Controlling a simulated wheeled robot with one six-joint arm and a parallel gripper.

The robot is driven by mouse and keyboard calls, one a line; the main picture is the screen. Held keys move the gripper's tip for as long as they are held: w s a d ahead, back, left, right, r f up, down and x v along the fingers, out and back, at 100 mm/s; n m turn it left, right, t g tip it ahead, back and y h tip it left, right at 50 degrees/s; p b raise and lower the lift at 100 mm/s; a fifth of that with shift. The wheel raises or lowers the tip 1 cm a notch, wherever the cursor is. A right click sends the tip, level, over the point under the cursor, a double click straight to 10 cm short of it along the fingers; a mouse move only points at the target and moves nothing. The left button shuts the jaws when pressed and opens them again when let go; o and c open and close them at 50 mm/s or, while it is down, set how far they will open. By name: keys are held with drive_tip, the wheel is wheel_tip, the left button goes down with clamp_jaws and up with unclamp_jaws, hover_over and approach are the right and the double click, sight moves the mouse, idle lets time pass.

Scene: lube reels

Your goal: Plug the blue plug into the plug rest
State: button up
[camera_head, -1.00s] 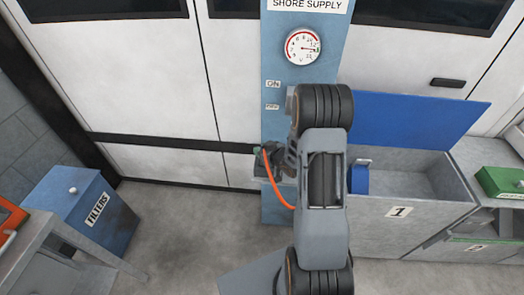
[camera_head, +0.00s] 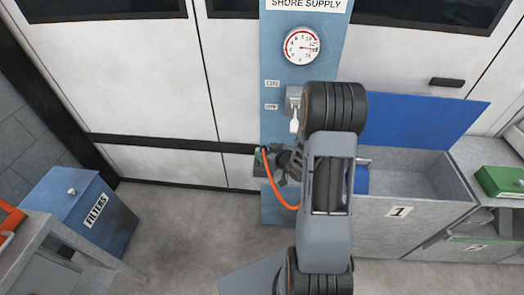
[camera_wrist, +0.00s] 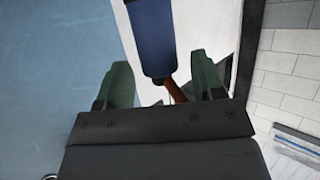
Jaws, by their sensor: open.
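The blue plug (camera_wrist: 153,38) shows in the wrist view, ahead of my gripper (camera_wrist: 162,82), with an orange cable (camera_wrist: 174,90) at its near end. The green-padded fingers stand apart on either side of the cable, with clear gaps. In the head view my gripper (camera_head: 277,158) is beside the front of the blue shore supply post (camera_head: 278,65). The orange cable (camera_head: 277,190) loops down from there.
A white lever (camera_head: 294,125) and a gauge (camera_head: 301,46) are on the post above my gripper. Right of my arm is open grey bin 1 (camera_head: 400,212), with a blue lid (camera_head: 425,130). A blue filters box (camera_head: 75,215) stands left. The floor between is clear.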

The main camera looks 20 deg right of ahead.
drive_tip(key=v, duration=0.8)
drive_tip(key=shift+s, duration=0.35)
drive_tip(key=shift+r, duration=0.15)
drive_tip(key=s+d+f+m+g+h, duration=0.2)
drive_tip(key=s+d+m+g+h, duration=0.2)
drive_tip(key=s+d+g+h, duration=0.35)
drive_tip(key=s+a+r+y, duration=0.2)
drive_tip(key=a+r, duration=0.6)
drive_tip(key=a, duration=0.1)
drive_tip(key=s+a+r+y, duration=0.1)
drive_tip(key=s+a+r, duration=0.2)
drive_tip(key=a+r, duration=0.5)
drive_tip(key=a+g, duration=0.1)
drive_tip(key=a, duration=0.1)
drive_tip(key=shift+a+r+n+y, duration=0.35)
drive_tip(key=shift+r+n, duration=0.05)
